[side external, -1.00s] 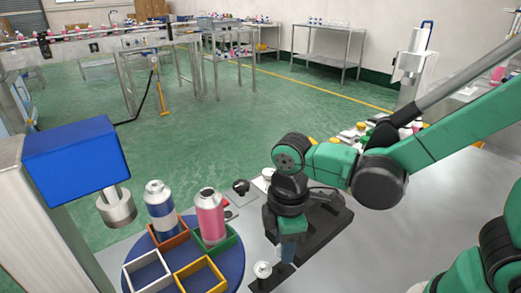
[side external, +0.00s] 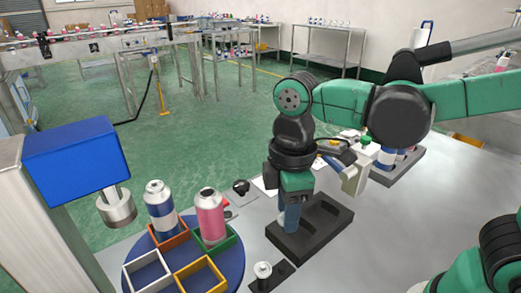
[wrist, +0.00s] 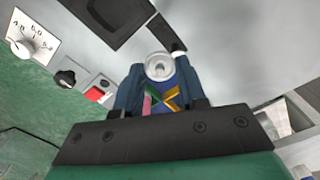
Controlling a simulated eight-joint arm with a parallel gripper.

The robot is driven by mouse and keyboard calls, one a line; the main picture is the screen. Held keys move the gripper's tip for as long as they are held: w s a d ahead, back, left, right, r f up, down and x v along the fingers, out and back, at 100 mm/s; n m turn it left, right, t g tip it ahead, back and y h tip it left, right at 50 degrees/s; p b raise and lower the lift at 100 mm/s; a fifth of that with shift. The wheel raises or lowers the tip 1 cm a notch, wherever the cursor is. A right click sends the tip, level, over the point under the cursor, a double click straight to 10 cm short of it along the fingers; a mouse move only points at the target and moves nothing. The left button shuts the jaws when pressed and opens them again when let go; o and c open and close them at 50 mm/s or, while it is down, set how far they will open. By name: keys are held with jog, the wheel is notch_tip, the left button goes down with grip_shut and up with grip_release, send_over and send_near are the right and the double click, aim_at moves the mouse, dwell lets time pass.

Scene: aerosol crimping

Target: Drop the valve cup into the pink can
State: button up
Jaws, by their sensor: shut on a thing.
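My gripper (side external: 290,222) points down above a dark tray, its blue fingers close together. In the wrist view my gripper (wrist: 158,80) is shut on the valve cup (wrist: 160,67), a silvery ring with a pale centre at the fingertips. The side view does not clearly show the held cup. The pink can (side external: 210,217) stands upright with an open top in the green-edged compartment of the blue turntable (side external: 232,272), left of my gripper and apart from it.
A blue-and-white can (side external: 160,210) stands in the orange-brown compartment. White and yellow compartments are empty. A blue press head (side external: 85,160) overhangs the turntable's left side. A small silver piece (side external: 262,270) stands on a dark base in front. The dark tray (side external: 285,243) has empty recesses.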

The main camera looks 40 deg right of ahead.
notch_tip(320, 180, up, 11)
send_over(206, 186)
notch_tip(206, 186, down, 4)
jog(key=shift+f, duration=2.3)
jog(key=shift+f, duration=0.15)
jog(key=o, duration=0.9)
